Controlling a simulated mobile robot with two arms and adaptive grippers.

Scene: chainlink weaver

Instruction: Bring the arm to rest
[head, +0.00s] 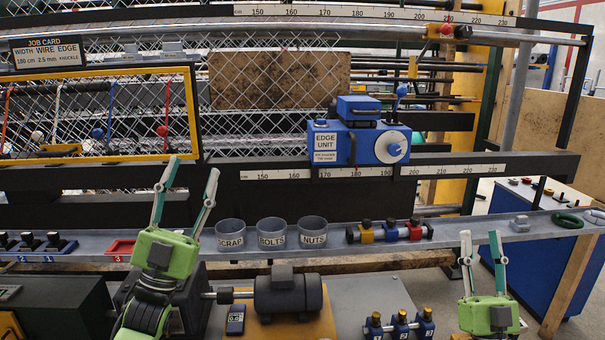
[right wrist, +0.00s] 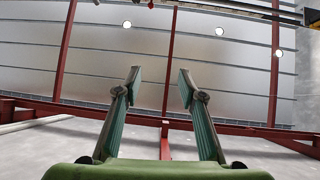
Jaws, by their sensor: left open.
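My left gripper (head: 187,188) is green, points upward and stands in front of the shelf, left of the scrap cup. Its fingers are apart with nothing between them. My right gripper (head: 481,248) is at the lower right of the head view, also pointing up, in front of the shelf's right part. In the right wrist view its fingers (right wrist: 160,82) are spread and empty, with only the ceiling and red beams behind them. Neither gripper touches any object that I can see.
The grey shelf (head: 460,230) holds cups marked scrap (head: 230,236), bolts (head: 272,234) and nuts (head: 313,233). A blue edge unit (head: 345,142) sits on the ruled rail before chain-link mesh. A motor (head: 288,294) and blue clamps (head: 399,325) lie below. A blue cabinet (head: 535,255) stands right.

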